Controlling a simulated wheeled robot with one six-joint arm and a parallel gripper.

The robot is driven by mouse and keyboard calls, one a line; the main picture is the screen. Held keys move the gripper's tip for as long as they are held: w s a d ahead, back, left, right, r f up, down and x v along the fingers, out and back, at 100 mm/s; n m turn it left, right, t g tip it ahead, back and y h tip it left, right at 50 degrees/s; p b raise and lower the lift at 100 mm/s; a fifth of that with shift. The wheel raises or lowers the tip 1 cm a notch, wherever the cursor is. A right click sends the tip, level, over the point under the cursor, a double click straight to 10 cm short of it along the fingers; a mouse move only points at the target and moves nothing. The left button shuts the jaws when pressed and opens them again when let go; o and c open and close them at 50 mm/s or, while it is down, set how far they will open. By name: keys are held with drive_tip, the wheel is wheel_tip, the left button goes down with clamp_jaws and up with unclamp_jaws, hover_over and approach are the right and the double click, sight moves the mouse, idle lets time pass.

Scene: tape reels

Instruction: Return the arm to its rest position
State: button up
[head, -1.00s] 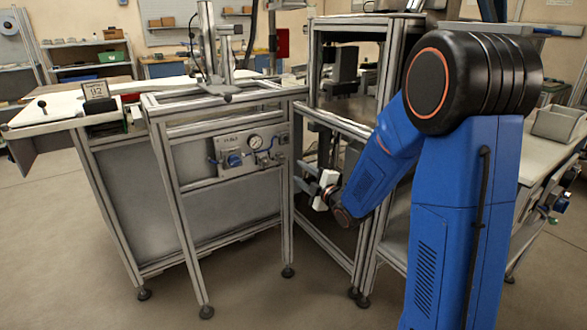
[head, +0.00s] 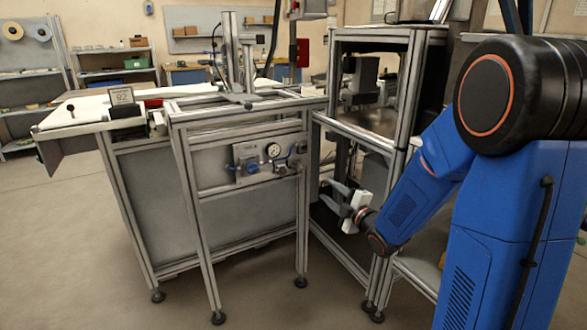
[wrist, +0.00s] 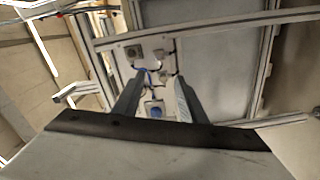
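My blue arm (head: 510,220) with its black shoulder joint fills the right side of the head view. Its forearm slants down and left to my gripper (head: 334,194), which is in front of the open aluminium frame. In the wrist view, the two grey fingers of my gripper (wrist: 154,100) stand apart with nothing between them. Beyond the fingers is the panel with a gauge and blue tubing (wrist: 152,75). No tape reel shows in my gripper.
An aluminium-framed workbench (head: 240,230) stands in front, with a gauge panel (head: 268,160) on its side. A taller frame (head: 400,110) stands close behind my gripper and forearm. Bare floor (head: 60,240) lies to the left and in front. Shelves line the back wall.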

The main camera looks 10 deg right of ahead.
drive_tip(key=s+d+r+m+g+h, duration=0.1)
drive_tip(key=s+d+m+g+h, duration=0.15)
drive_tip(key=s+m, duration=0.35)
drive_tip(key=s+d+r+m+g+h, duration=0.1)
drive_tip(key=s+d+m+g+h, duration=0.2)
drive_tip(key=s, duration=0.4)
drive_tip(key=s+a+m+g, duration=0.2)
drive_tip(key=s+m+g, duration=0.1)
drive_tip(key=s, duration=1)
drive_tip(key=s+a+m+g, duration=0.2)
drive_tip(key=s+m+g, duration=0.2)
drive_tip(key=s, duration=0.9)
drive_tip(key=shift+a+f+m, duration=0.15)
drive_tip(key=shift+f+m, duration=0.3)
drive_tip(key=shift+m, duration=0.55)
